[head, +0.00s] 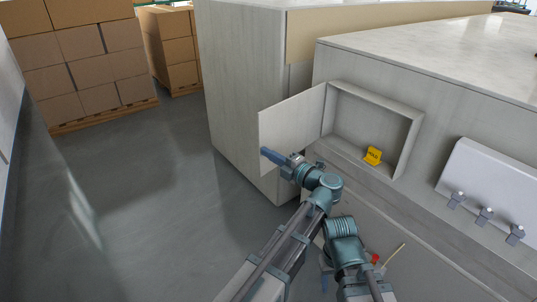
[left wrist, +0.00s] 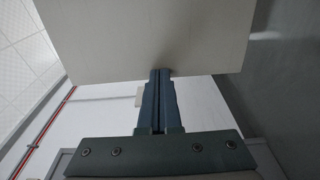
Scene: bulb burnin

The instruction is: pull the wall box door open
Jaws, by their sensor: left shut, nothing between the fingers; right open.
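The wall box (head: 372,128) is a shallow pale recess in the front of the counter. Its door (head: 290,118) stands wide open, swung out to the left from the box's left edge. My left gripper (head: 267,154) is shut and empty at the door's lower outer corner. In the left wrist view its closed blue fingers (left wrist: 160,75) reach the edge of the pale door panel (left wrist: 150,38); I cannot tell if they touch it. My right gripper (head: 325,283) is low in front of the counter, mostly hidden behind its arm; a blue finger shows.
A yellow tag-like piece (head: 373,155) sits inside the box on its floor. A white panel with several metal knobs (head: 485,214) is to the right. A small red item (head: 375,258) lies near my right arm. Stacked cartons (head: 85,65) stand far left; floor between is clear.

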